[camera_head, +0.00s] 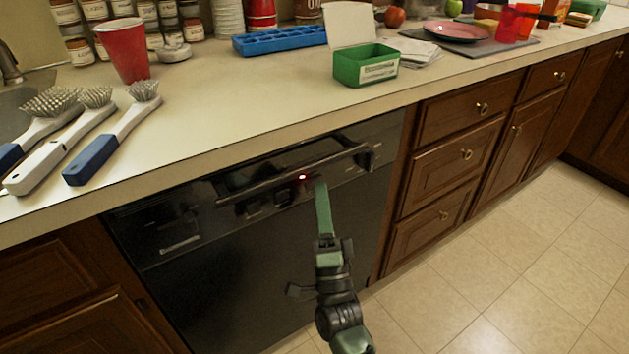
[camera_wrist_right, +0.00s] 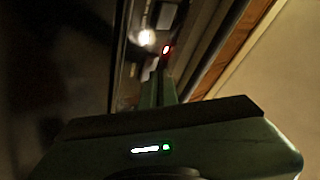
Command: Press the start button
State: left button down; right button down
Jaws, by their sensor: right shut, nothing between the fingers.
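A black dishwasher (camera_head: 240,270) is set under the counter, with a bar handle across its front near the top. A small lit red light (camera_head: 302,177) shows on its panel below the handle; a red light also shows in the right wrist view (camera_wrist_right: 167,49). My right gripper (camera_head: 320,186) is shut and empty, its green fingers pointing at the panel just right of the red light. In the right wrist view its fingertips (camera_wrist_right: 158,82) are close to the panel; I cannot tell whether they touch it. No start button can be clearly made out. My left gripper is not in view.
The handle (camera_head: 290,180) sticks out just above my right fingertips. The counter (camera_head: 230,105) above holds brushes (camera_head: 115,130), a red cup (camera_head: 125,50), a blue tray (camera_head: 280,40) and a green box (camera_head: 366,64). The floor (camera_head: 500,270) at right is clear.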

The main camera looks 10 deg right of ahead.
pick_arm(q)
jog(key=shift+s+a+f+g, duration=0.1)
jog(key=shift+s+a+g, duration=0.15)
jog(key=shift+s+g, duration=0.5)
pick_arm(e)
jog(key=shift+s+d, duration=0.2)
jog(key=shift+s, duration=0.25)
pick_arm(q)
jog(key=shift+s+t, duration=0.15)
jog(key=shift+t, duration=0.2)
pick_arm(e)
jog(key=shift+s, duration=0.1)
